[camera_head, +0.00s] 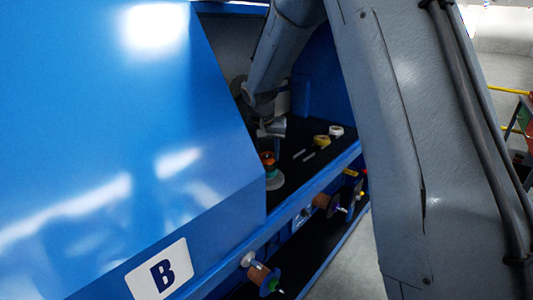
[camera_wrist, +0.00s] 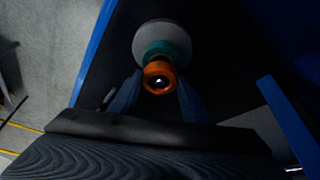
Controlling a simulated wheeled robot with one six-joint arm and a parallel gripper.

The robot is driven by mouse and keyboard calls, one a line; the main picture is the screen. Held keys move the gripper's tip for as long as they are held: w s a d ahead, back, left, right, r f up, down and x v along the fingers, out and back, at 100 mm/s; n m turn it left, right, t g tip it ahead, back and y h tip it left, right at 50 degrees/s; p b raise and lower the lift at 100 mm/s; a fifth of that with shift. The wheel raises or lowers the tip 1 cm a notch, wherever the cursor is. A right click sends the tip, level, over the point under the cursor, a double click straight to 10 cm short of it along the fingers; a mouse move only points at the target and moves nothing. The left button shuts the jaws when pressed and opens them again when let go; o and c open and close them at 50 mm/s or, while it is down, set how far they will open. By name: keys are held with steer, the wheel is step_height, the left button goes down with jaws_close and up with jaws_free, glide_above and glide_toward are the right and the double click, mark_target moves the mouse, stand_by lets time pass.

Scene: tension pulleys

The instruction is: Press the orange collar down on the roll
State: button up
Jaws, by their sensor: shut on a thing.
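The orange collar (camera_wrist: 160,68) shows in the wrist view as a ring with a dark hole and a bright spot in it. Behind it are a teal part and a pale grey disc of the roll (camera_wrist: 162,32). In the head view the orange collar (camera_head: 267,158) is at the top of the roll (camera_head: 274,181), inside the blue machine. My gripper (camera_wrist: 158,90) has one finger on each side of the collar and is shut on it. Whether the collar is fully seated cannot be told.
The blue panel marked B (camera_head: 110,150) hides much of the left side. A yellow roll (camera_head: 321,141) and a white roll (camera_head: 336,131) lie on the dark shelf behind. Copper-coloured spools (camera_head: 262,276) stick out along the front blue rail (camera_head: 300,200). My arm hides the right.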

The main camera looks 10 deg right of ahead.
steer(key=shift+f, duration=0.15)
steer(key=shift+f+b, duration=0.8)
steer(key=shift+f, duration=0.35)
steer(key=o, duration=1.1)
steer(key=b+v, duration=0.1)
steer(key=v, duration=0.6)
steer(key=shift+s+r+b, duration=0.15)
steer(key=shift+r+b, duration=0.15)
steer(key=shift+f, duration=0.1)
